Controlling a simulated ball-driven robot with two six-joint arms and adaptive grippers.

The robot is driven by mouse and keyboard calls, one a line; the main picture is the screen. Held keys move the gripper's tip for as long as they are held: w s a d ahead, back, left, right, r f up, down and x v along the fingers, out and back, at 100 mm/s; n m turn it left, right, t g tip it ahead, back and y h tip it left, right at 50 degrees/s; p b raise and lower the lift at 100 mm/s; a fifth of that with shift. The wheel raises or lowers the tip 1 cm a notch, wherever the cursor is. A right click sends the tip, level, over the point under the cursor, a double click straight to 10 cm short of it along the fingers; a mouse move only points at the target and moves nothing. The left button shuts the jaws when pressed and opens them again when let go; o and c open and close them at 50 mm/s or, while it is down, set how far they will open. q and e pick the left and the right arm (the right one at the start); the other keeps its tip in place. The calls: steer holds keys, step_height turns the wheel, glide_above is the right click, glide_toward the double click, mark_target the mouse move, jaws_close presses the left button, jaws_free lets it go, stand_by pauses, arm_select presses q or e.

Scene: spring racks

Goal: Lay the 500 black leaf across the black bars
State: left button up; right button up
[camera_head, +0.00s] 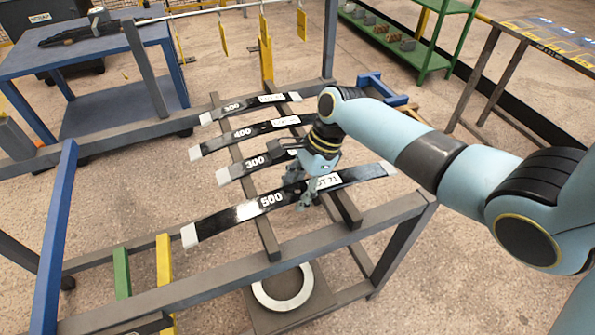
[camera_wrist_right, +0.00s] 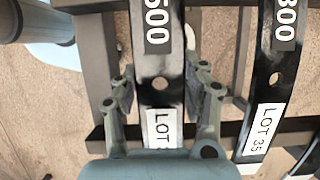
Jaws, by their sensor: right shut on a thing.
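The 500 black leaf (camera_head: 230,217) is a long dark strip with pale ends, a white 500 mark and a LOT label. It lies level across the black bars (camera_head: 268,238), nearest me of several leaves; whether it touches them I cannot tell. My right gripper (camera_head: 307,194) points down around its middle, shut on it. In the right wrist view the leaf (camera_wrist_right: 160,105) runs between the two fingers (camera_wrist_right: 161,84), one on each long edge. Its hole shows between them. My left gripper is not in view.
The 300 leaf (camera_head: 238,168) lies close behind; it also shows in the wrist view (camera_wrist_right: 265,90). The 400 leaf (camera_head: 213,145) and another leaf (camera_head: 218,114) lie farther back. A grey rail (camera_head: 300,249) crosses in front. A blue table (camera_head: 75,61) stands at the back left.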

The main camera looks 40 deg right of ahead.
steer(key=shift+w+f, duration=0.1)
steer(key=o, duration=1.4)
steer(key=shift+c, duration=0.2)
steer(key=shift+s+f, duration=0.15)
steer(key=shift+s, duration=0.05)
steer(key=v, duration=1.2)
